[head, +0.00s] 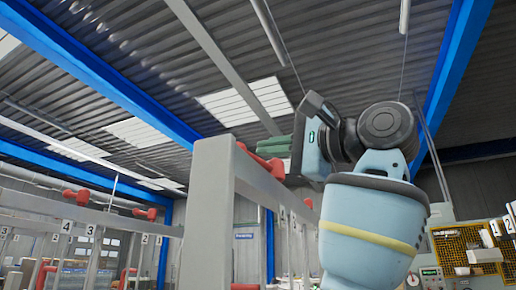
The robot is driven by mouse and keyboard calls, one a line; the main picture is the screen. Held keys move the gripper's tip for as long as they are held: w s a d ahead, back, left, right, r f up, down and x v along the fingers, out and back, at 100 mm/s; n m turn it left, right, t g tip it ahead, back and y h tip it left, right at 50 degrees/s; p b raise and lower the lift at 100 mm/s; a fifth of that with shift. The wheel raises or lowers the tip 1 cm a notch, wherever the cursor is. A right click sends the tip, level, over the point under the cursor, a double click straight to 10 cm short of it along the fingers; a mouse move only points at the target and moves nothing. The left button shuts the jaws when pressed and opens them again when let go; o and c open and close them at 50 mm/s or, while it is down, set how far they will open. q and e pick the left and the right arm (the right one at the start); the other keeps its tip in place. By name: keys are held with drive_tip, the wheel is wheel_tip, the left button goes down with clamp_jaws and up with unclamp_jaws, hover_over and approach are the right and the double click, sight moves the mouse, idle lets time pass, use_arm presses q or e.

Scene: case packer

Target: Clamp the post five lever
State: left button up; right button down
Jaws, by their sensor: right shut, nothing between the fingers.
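My right gripper (276,148) is raised high. Its greenish fingers are shut with nothing between them and point left, close to the top of a grey frame (212,200). A red lever (262,163) sits on top of that frame, just below and left of the fingertips. I cannot tell whether the fingers touch it. Another red part (245,287) shows at the bottom edge. No number five can be read, so I cannot tell which lever belongs to post five. My left gripper is not in view.
A second grey frame with red levers (82,197) and number plates (67,226), several legible from 1 to 4, stands at the left. A yellow mesh panel (455,248) and a gauge box (431,275) are at the lower right. Free air lies above the frames.

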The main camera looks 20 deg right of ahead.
drive_tip(key=shift+x, duration=1.55)
drive_tip(key=shift+w+a, duration=0.5)
drive_tip(key=shift+w, duration=0.05)
